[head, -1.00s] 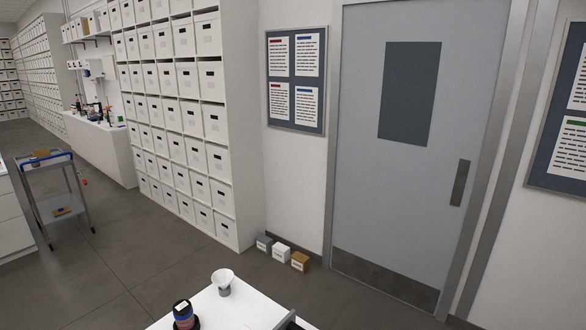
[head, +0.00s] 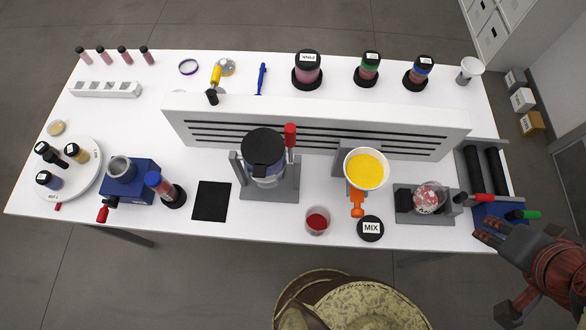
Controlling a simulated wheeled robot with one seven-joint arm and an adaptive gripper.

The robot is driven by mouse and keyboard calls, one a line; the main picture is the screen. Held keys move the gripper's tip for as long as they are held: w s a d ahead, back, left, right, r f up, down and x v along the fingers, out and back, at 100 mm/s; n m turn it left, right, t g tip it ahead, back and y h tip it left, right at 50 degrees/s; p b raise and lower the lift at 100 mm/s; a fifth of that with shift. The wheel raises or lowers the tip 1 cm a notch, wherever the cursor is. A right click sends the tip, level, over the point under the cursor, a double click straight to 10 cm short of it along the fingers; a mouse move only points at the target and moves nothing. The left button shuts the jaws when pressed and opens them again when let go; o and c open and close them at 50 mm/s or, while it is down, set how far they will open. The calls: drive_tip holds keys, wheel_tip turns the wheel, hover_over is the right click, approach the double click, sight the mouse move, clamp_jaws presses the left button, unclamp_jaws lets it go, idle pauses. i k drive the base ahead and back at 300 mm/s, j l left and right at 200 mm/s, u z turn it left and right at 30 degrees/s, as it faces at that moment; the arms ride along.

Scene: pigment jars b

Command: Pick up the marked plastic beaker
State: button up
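A small clear cup (head: 317,221) with red contents stands upright near the front edge of the white table, right of centre. It looks like the beaker, but no marking on it can be made out. My gripper (head: 497,270) is at the lower right, beyond the table's front right corner. Its fingers are spread apart with nothing between them. It is well to the right of the cup and does not touch it.
A black MIX disc (head: 370,229), a white bowl of yellow powder (head: 366,169) and a lidded jug on a grey stand (head: 268,192) are near the cup. A slotted white divider (head: 450,128) runs behind. Rollers (head: 487,172) stand at the right end.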

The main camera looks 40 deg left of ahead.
sight(317, 217)
drive_tip(key=u, duration=1.9)
drive_tip(key=k+l+u, duration=0.3)
drive_tip(key=k+l, duration=0.15)
drive_tip(key=k, duration=0.3)
drive_tip(key=k+l+u, duration=0.15)
drive_tip(key=k, duration=0.25)
